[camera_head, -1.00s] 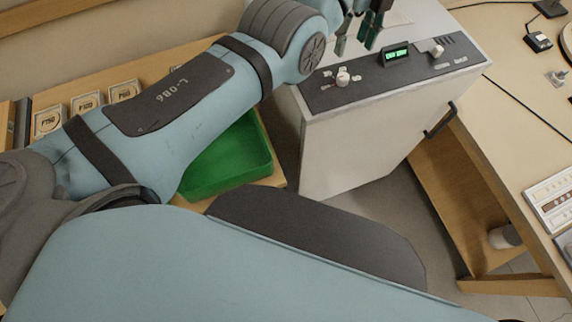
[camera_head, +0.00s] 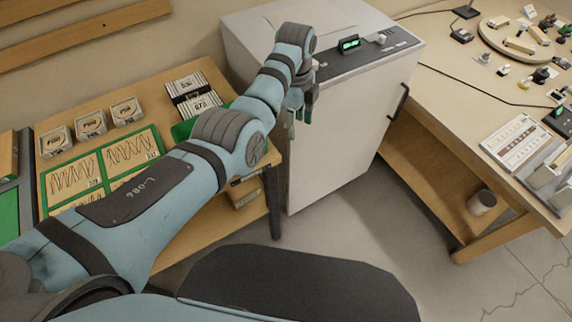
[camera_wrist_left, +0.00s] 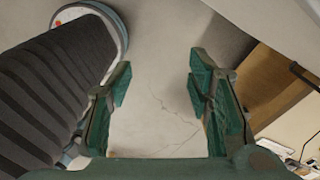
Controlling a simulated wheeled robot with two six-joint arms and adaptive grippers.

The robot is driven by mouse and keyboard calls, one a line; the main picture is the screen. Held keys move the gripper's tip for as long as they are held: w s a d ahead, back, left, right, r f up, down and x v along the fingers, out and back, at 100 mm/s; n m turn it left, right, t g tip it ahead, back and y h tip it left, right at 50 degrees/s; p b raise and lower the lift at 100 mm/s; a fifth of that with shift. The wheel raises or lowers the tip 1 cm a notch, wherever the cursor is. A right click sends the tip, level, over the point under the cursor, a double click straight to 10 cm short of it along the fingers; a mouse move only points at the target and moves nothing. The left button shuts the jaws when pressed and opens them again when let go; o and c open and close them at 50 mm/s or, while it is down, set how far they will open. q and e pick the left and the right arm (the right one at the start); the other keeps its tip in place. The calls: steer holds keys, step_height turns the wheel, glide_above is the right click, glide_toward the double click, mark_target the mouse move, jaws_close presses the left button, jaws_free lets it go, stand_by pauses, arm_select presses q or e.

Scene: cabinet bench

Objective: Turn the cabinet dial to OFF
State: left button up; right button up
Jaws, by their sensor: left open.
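The white cabinet (camera_head: 340,135) stands in the middle of the head view with a dark control panel (camera_head: 360,59) along its top front edge. The panel carries a lit green display (camera_head: 349,44) and a small pale knob (camera_head: 381,38) to its right. A second dial, at the panel's left end, is hidden behind my left wrist. My left gripper (camera_head: 299,115) hangs fingers down by the cabinet's left front edge, below panel height in the picture. In the left wrist view its green fingers (camera_wrist_left: 162,72) are spread, with only floor between them. My right gripper is not in view.
A wooden table at left holds boxed parts (camera_head: 90,124), green trays (camera_head: 131,150) and a barcode card (camera_head: 193,95). A dark handle (camera_head: 398,102) sticks out at the cabinet's right. The right-hand bench (camera_head: 450,95) holds a round board and small parts. Floor in front is clear.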

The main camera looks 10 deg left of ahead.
arm_select(q)
step_height(320, 180, down, 8)
steer(key=s+a+n, duration=0.1)
steer(key=s+n, duration=0.1)
steer(key=shift+s+a+f+n, duration=0.15)
steer(key=shift+a+f+n, duration=0.1)
steer(key=shift+n, duration=0.15)
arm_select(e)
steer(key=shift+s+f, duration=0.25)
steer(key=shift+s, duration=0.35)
